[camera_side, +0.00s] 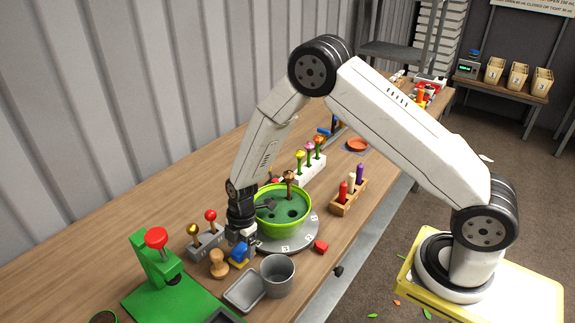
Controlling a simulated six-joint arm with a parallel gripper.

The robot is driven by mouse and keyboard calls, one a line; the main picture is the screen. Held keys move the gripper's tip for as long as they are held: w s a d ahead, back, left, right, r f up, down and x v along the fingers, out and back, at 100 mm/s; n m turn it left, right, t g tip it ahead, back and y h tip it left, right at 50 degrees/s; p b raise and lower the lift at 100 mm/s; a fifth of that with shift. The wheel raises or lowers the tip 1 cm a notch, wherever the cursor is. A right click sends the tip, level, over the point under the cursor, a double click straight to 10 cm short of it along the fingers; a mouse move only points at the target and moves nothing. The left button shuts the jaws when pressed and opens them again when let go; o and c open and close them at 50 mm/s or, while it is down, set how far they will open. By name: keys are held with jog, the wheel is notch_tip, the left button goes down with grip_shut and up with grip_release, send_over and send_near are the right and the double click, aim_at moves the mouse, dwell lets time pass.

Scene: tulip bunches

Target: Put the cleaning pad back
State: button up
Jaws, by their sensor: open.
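My gripper (241,237) points down at the front of the bench, left of the green bowl. Its jaws are open. A small blue and yellow block (238,255), which may be the cleaning pad, sits just under and beside the fingertips. The gripper partly hides it, and I cannot tell whether the fingers touch it. A shallow grey tray (244,291) lies just in front of the block. I cannot tell which place belongs to the pad.
A green bowl (309,208) stands on a grey disc (300,236) close to the right of my gripper. A grey cup (278,276), a wooden stamp (218,264), a grey holder with knobbed tools (206,243) and a green press (150,262) crowd around it. The back left bench is clear.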

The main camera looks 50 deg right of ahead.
notch_tip(320, 180, up, 11)
jog(key=d, duration=0.1)
jog(key=shift+d, duration=0.35)
jog(key=shift+s, duration=0.1)
dwell(0.6)
jog(key=s+d+r+m+t+h, duration=0.1)
jog(key=s+d+r+m, duration=0.2)
jog(key=s+m, duration=0.5)
jog(key=s+d+r+m+t, duration=0.1)
jog(key=s+d+r+m, duration=0.2)
jog(key=s+m, duration=0.4)
jog(key=shift+s+d+r+m+t+h, duration=0.35)
jog(key=shift+r+m, duration=0.35)
jog(key=shift+m, duration=0.8)
